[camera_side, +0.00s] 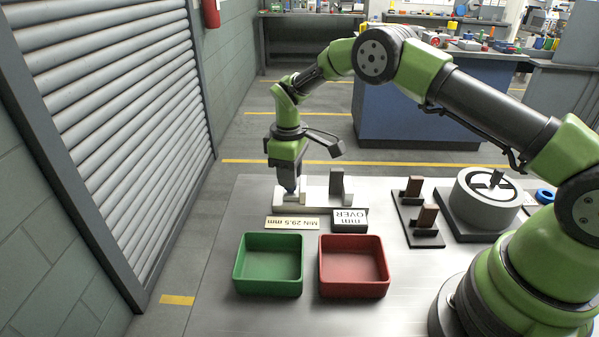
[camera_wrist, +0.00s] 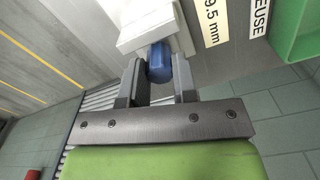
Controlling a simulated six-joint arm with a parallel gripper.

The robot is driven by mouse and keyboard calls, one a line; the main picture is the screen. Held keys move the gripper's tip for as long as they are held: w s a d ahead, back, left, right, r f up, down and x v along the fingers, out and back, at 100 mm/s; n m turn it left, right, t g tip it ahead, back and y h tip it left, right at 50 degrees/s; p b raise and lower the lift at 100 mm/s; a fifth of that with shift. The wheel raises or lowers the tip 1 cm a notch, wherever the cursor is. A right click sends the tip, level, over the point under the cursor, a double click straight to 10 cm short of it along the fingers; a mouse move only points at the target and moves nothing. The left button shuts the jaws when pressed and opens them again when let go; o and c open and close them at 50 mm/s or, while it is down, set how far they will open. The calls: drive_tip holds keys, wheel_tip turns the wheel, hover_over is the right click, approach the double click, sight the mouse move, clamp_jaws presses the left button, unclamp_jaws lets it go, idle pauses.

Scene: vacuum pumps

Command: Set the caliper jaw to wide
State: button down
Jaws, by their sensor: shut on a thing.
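The caliper (camera_side: 316,197) is a pale bar fixture near the back left of the table, with a dark upright block (camera_side: 337,184) at its right part. Its pale jaw block (camera_wrist: 148,22) is at the left end and carries a blue knob (camera_wrist: 159,62). My gripper (camera_side: 290,187) points down over this left end. In the wrist view my gripper (camera_wrist: 158,72) has its two dark fingers on either side of the blue knob, shut on it. The far side of the knob is hidden.
A green bin (camera_side: 268,291) and a red bin (camera_side: 354,290) stand nearer. A dark stand (camera_side: 425,240) and a round pale pump (camera_side: 486,210) are at right.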

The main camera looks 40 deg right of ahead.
drive_tip(key=shift+w+a, duration=0.2)
drive_tip(key=c, duration=0.9)
unclamp_jaws()
wheel_tip(320, 180, up, 10)
drive_tip(key=shift+s+r, duration=0.1)
drive_tip(key=s+r+m+t+y, duration=0.1)
drive_tip(key=s+r+m+t, duration=0.35)
drive_tip(key=s+r, duration=0.95)
drive_tip(key=s+a+r+m+t+y, duration=0.1)
drive_tip(key=s+m+t, duration=0.2)
drive_tip(key=s, duration=1.1)
drive_tip(key=shift+s+a+r+m, duration=0.2)
drive_tip(key=shift+s+m, duration=0.05)
drive_tip(key=shift+m, duration=1)
